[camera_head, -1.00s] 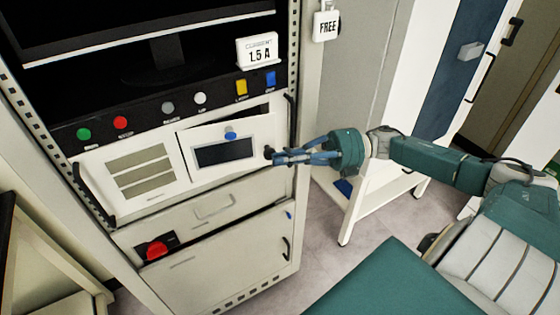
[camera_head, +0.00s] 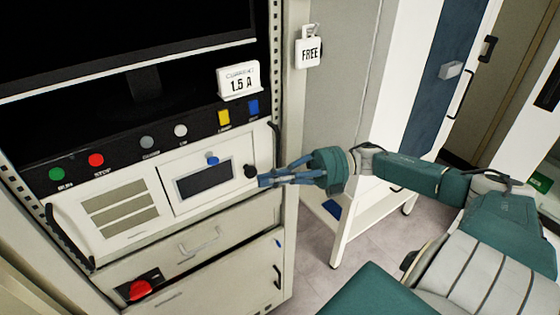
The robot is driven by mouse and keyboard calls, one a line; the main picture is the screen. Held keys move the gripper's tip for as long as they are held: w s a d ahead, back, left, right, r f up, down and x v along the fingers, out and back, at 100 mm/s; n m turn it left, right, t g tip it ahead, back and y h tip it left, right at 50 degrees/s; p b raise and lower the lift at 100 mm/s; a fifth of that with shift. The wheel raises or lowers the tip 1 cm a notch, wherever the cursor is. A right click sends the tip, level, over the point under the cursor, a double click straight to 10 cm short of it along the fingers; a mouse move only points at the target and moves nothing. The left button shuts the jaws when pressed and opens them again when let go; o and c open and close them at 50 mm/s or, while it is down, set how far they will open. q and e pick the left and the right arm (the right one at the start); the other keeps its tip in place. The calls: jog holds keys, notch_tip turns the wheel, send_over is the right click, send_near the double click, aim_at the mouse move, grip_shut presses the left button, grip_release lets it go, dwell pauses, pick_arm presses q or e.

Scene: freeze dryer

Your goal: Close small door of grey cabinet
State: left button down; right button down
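The grey cabinet (camera_head: 230,238) stands at the left of the head view. Its small door (camera_head: 168,180) is a white panel with a dark window and a blue knob (camera_head: 212,160). The door looks level with the panel around it, with no clear gap showing at its top edge. My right gripper (camera_head: 263,181) is at the door's right side, just right of a black round knob (camera_head: 250,171). Its fingertips look together and hold nothing that I can see. I cannot tell whether they touch the panel. My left gripper is not in view.
A drawer (camera_head: 200,240) and a red switch (camera_head: 140,290) are below. A white trolley (camera_head: 345,230) stands to the right.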

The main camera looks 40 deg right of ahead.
jog(key=v, duration=1.1)
jog(key=shift+s+d, duration=0.15)
jog(key=shift+d, duration=0.2)
